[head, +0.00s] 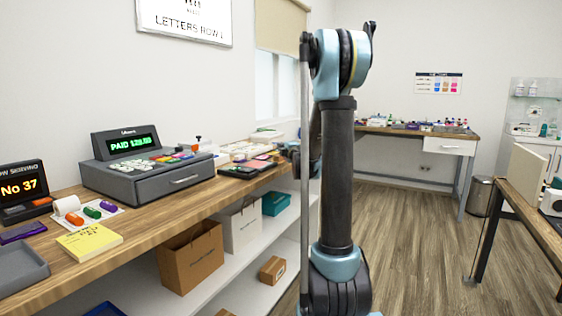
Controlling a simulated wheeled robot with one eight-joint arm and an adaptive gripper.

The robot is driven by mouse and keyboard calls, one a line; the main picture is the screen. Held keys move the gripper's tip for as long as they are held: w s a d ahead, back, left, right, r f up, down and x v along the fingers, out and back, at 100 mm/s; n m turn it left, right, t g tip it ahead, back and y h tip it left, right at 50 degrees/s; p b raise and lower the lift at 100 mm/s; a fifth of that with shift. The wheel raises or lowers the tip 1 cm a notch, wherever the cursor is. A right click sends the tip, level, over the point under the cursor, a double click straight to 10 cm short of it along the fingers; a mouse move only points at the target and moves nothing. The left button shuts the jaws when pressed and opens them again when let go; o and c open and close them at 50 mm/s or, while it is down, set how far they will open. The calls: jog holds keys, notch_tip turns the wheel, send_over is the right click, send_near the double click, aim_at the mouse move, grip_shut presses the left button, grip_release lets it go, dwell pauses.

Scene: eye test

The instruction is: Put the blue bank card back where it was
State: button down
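I cannot make out a blue bank card for certain in the head view. My arm stands upright in the middle of the picture and hides part of the counter's far end. A small part of its wrist end (292,153) shows just left of the arm, near the counter's far end. The fingers are too small and covered to read, and I cannot tell whether they hold anything. The grey cash register (178,182) stands on the wooden counter (150,232), its green display reading PAID and an amount.
A yellow pad (90,241), a dark purple flat item (22,232) and a grey tray (20,271) lie on the near counter. Paper bags (190,257) and boxes stand on the shelf below. A far table (400,131) holds small items. Open floor (415,230) lies right of my arm.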

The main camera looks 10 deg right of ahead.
aim_at(283, 165)
jog(key=shift+f, duration=2.85)
jog(key=c, duration=2.1)
grip_release()
jog(key=shift+s, duration=0.15)
